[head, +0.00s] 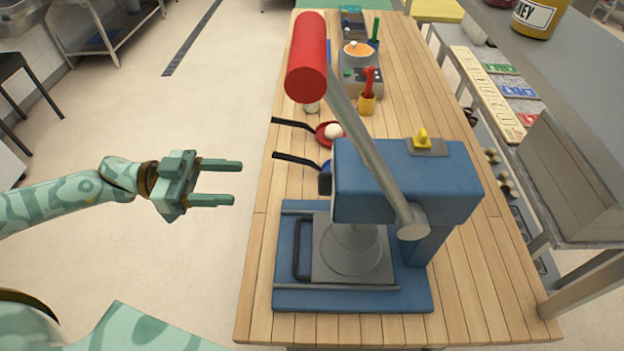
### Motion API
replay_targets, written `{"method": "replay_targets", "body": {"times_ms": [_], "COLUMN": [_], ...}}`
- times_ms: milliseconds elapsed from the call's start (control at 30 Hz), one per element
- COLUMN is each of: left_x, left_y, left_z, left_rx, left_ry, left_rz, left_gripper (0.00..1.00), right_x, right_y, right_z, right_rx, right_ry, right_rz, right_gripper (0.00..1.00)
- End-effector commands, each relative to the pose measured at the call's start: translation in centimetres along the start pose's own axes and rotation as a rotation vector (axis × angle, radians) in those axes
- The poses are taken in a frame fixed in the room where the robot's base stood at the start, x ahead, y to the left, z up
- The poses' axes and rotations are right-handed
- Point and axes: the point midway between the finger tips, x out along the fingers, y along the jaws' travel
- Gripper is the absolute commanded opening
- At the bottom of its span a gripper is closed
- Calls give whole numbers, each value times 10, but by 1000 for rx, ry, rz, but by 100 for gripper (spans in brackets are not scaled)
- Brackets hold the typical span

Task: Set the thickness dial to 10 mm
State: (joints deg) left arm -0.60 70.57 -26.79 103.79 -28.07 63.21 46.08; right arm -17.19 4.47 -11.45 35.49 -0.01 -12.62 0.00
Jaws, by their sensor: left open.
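The blue press (455,185) stands on the near part of the wooden table, with a grey lever ending in a red cylindrical handle (307,60) raised up and to the left. A small yellow knob (422,138) sits on a grey plate on top of the press; it looks like the dial, but no scale marks are readable. My left gripper (238,183) is open and empty, over the floor just left of the table and well apart from the press. My right gripper is not in view.
A yellow cup (367,105) with a red-handled tool stands farther back. A grey shelf (560,80) runs along the right.

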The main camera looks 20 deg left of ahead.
Motion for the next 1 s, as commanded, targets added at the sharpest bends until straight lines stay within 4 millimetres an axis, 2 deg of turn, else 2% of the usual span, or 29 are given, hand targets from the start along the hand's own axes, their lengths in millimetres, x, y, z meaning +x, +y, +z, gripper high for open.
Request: {"method": "replay_targets", "body": {"times_ms": [400, 533, 700, 1000], "left_x": [101, 126, 145, 150], "left_y": [-1, -2, -2, -2], "left_z": [-4, -4, -2, 0], "left_rx": [9, 10, 6, 6], "left_ry": [6, 4, 2, 0], "left_rz": [-2, -3, -4, -5], "left_gripper": [57, 57, 57, 57], "right_x": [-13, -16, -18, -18], "right_y": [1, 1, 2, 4], "right_z": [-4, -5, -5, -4], "right_rx": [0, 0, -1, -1], "right_ry": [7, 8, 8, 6], "right_rz": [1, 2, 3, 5], "right_gripper": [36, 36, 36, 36]}}
